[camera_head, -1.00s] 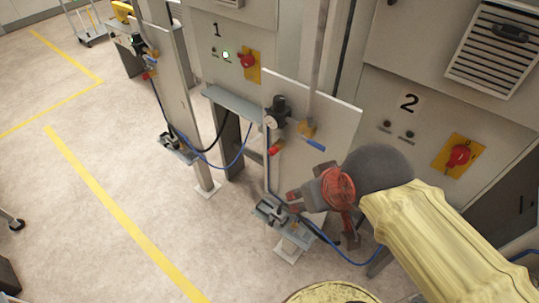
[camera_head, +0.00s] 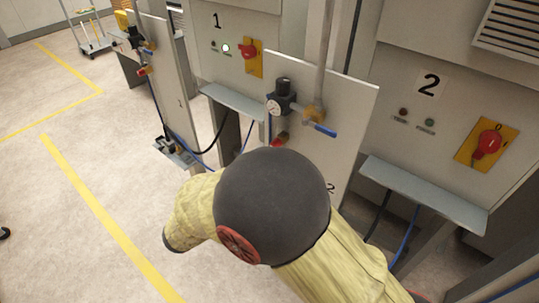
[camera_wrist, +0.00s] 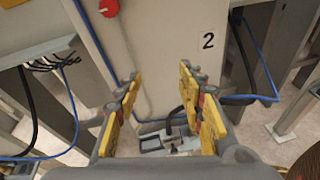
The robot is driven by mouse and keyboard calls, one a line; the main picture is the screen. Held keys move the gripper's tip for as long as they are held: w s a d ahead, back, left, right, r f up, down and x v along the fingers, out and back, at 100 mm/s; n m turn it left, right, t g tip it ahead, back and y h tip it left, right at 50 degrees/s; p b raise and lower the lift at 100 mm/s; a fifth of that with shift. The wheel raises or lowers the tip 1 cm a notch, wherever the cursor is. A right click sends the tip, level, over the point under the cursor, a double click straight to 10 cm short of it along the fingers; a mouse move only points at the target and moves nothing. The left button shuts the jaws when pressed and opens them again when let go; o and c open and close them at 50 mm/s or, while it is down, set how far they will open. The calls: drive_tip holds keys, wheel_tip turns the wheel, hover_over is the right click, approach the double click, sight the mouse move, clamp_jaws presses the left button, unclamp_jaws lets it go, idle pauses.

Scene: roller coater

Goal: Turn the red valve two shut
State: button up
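The red valve handle (camera_head: 281,139) of station two is on the upright grey panel (camera_head: 350,105), low beside the dark regulator (camera_head: 282,98). My dark arm joint covers the area just below it. In the wrist view a red knob (camera_wrist: 109,8), probably this valve, shows at the top edge, up and left of the fingers. My gripper (camera_wrist: 160,75) is open and empty, its yellow-padded fingers spread in front of the panel marked 2. It is apart from the red knob. In the head view my arm hides the gripper.
A blue lever (camera_head: 320,129) sits right of the red valve, below a vertical pipe. A red rotary switch (camera_head: 488,143) on a yellow plate is at far right, above a grey shelf (camera_head: 425,190). Blue hoses and a metal floor unit (camera_wrist: 168,143) lie low. Open floor is left.

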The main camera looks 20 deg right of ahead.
drive_tip(key=w+a+r+n+t+h, duration=0.25)
drive_tip(key=w+r, duration=0.25)
drive_tip(key=r, duration=0.3)
drive_tip(key=b+x, duration=0.2)
drive_tip(key=x, duration=0.6)
drive_tip(key=shift+d+f+t+y+b, duration=0.2)
drive_tip(key=shift+d+t+y+b, duration=0.1)
drive_tip(key=shift+t+y, duration=0.15)
drive_tip(key=shift+s+n, duration=0.15)
drive_tip(key=shift+n, duration=0.1)
drive_tip(key=shift+c, duration=1.3)
drive_tip(key=c, duration=0.7)
clamp_jaws()
